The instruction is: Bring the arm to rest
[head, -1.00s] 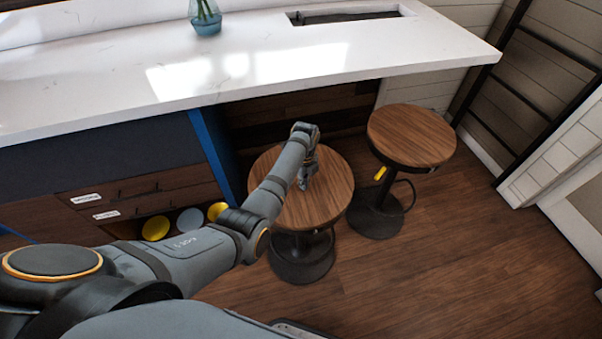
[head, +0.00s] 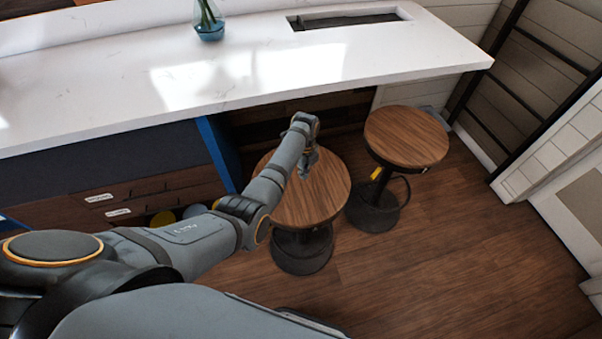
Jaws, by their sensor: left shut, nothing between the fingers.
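My left arm reaches in from the left and bends at the elbow towards the counter. My left gripper (head: 306,166) hangs at its end, over the seat of the nearer round stool (head: 316,201), and is shut with nothing in it. From this view I cannot tell whether the fingertips touch the seat. My right gripper is not in the picture.
A white counter (head: 120,95) with a rectangular cut-out (head: 345,20) and a blue glass vase (head: 209,27) lies ahead. A second stool (head: 407,137) stands to the right. Drawers (head: 125,200) are under the counter at left. A black ladder (head: 545,40) leans at right. Wooden floor (head: 450,265) is clear at lower right.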

